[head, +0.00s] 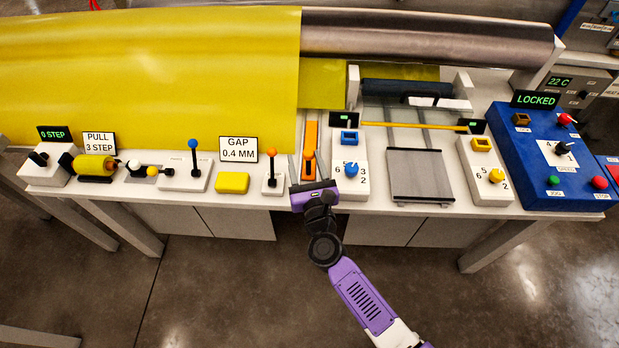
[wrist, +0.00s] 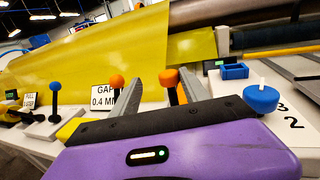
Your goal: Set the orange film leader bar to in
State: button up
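The orange film leader bar (head: 310,137) is a flat upright strip on the bench, just right of the yellow film. A short lever with an orange knob (head: 309,154) stands at its near end; the knob also shows in the wrist view (wrist: 170,77). My gripper (head: 309,165) is at the bench's front edge, directly in front of the bar. Its two grey fingers are spread apart and point away from me, one on each side of the lever. In the wrist view my gripper (wrist: 165,80) looks open, with the knob between the fingers. Contact cannot be told.
Another orange-knobbed lever (head: 271,154) stands close left, beside the GAP sign (head: 238,149). A white box with a blue dial (head: 352,169) stands close right. A blue-knobbed lever (head: 194,144) is farther left. The blue control panel (head: 546,150) reads LOCKED. Floor in front is clear.

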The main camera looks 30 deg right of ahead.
jog(key=b+v, duration=0.1)
jog(key=v, duration=0.7)
notch_tip(320, 180, up, 6)
jog(key=s+a+n+t+y, duration=0.1)
jog(key=s+n, duration=0.1)
jog(key=n, duration=1)
jog(key=shift+s+a+t+y, duration=0.2)
jog(key=shift+a+t+y, duration=0.2)
jog(key=shift+r, duration=0.1)
jog(key=shift+w+d+f+m+g+h+b, duration=0.3)
jog(key=shift+w+d+f+m+b, duration=0.5)
jog(key=shift+w+m, duration=1.35)
jog(key=shift+w+d+f+m+g+h+b, duration=0.35)
jog(key=shift+w+d+f+m, duration=0.7)
jog(key=shift+w+m, duration=1.05)
jog(key=shift+w+d+f+m+g+h+b, duration=0.25)
jog(key=shift+w+d+f+m+b, duration=0.55)
jog(key=shift+w+m, duration=1.35)
jog(key=shift+w+d+f+n, duration=0.1)
jog(key=shift+w+n, duration=0.3)
jog(key=shift+c, duration=0.4)
